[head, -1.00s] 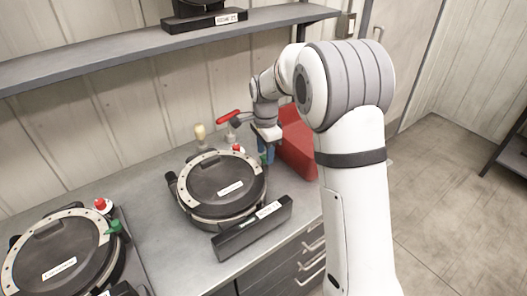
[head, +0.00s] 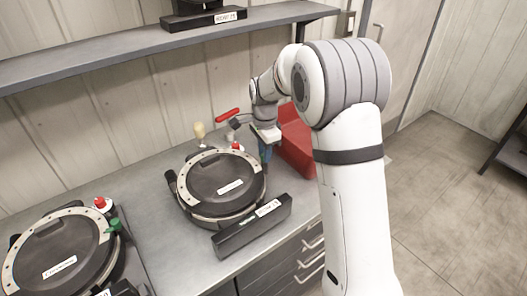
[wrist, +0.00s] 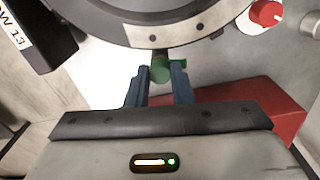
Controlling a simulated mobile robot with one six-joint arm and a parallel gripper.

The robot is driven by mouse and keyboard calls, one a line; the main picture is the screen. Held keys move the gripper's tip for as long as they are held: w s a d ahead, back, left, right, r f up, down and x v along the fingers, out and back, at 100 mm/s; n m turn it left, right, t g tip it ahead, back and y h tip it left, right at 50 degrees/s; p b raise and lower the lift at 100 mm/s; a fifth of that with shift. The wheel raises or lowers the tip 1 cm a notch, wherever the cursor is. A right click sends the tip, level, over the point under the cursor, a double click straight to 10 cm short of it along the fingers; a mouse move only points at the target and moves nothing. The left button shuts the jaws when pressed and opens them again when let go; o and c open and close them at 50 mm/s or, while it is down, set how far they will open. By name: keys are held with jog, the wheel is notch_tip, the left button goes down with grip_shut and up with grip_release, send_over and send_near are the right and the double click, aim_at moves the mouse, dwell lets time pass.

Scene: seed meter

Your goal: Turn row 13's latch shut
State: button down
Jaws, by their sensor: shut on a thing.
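The row 13 seed meter (head: 222,178) is a round dark unit with a pale studded rim on the bench. Its label, reading "W 13" (wrist: 12,37), shows in the wrist view on a dark bar at upper left. A green latch (wrist: 161,69) sits at the meter's rim. My gripper (wrist: 161,76) has its blue fingers shut on that green latch, one on each side. In the head view my gripper (head: 264,151) is at the right side of the meter, and the fingers hide most of the latch.
A red knob (wrist: 266,14) is close by on the rim. A red bin (head: 298,143) stands right behind my gripper. A red-handled lever (head: 228,115) and a cream knob (head: 199,130) are behind the meter. Another meter (head: 58,255) with red and green parts is at lower left.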

jog(key=shift+n, duration=0.3)
jog(key=n+b, duration=0.1)
jog(key=n, duration=0.3)
jog(key=n+b, duration=0.1)
jog(key=n, duration=0.3)
jog(key=shift+n, duration=0.4)
jog(key=n, duration=0.4)
jog(key=shift+n+b, duration=0.3)
jog(key=shift+b, duration=0.1)
jog(key=shift+n, duration=1.9)
jog(key=c, duration=1.3)
grip_release()
jog(key=shift+o, duration=0.2)
